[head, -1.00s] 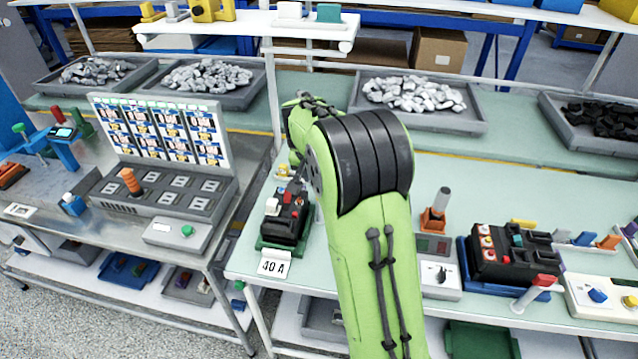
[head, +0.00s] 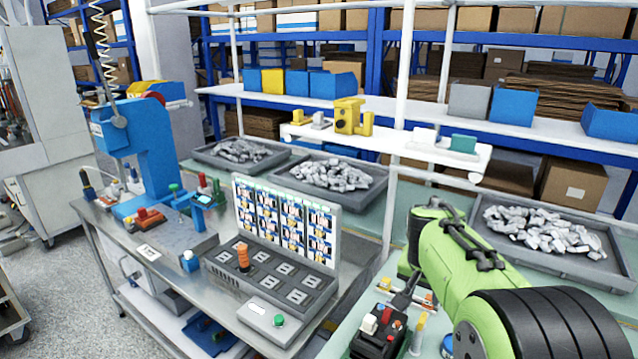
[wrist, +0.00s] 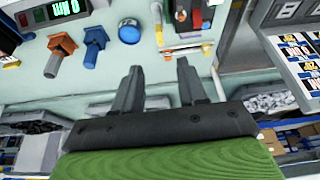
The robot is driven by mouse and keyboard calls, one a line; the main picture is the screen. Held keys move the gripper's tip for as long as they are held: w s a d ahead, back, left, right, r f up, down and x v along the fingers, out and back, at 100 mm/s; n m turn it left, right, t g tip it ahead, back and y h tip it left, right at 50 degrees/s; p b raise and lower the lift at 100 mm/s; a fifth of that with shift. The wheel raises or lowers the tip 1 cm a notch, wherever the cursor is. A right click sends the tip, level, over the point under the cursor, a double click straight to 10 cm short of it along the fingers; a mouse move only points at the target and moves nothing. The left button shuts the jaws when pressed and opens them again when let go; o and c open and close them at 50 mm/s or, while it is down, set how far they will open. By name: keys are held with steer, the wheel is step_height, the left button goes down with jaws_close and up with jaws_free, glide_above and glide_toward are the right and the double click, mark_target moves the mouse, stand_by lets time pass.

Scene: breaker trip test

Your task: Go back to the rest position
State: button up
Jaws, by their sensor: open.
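My gripper (wrist: 158,78) is open, its two dark fingers apart with nothing between them. It hangs over the pale green bench top. In the head view my green arm fills the lower right and its fingers are hard to make out. The black breaker (head: 380,335) with red and white parts stands on the bench, left of my arm. It also shows at the top of the wrist view (wrist: 184,16), apart from my fingers.
Orange (wrist: 62,45) and blue (wrist: 95,40) holders and a blue round part (wrist: 130,31) stand near my fingers. A metal bench with a slotted panel (head: 262,287) and a blue press (head: 140,150) is at left. Part bins (head: 335,178) line the back. Floor shows at lower left.

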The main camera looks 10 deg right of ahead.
steer(key=s+a+r+n+t+y, duration=0.1)
steer(key=s+a+r+n, duration=0.15)
steer(key=s, duration=0.35)
steer(key=s+a+r+n, duration=0.1)
steer(key=s+a+r, duration=0.1)
steer(key=s+a, duration=0.35)
steer(key=s+a+f+n+y, duration=0.1)
steer(key=s+n, duration=0.1)
steer(key=s, duration=0.5)
steer(key=s+a+f+n+t, duration=0.1)
steer(key=s+a+f+n, duration=0.1)
steer(key=s, duration=0.5)
steer(key=shift+s+y, duration=0.2)
steer(key=shift+y, duration=0.2)
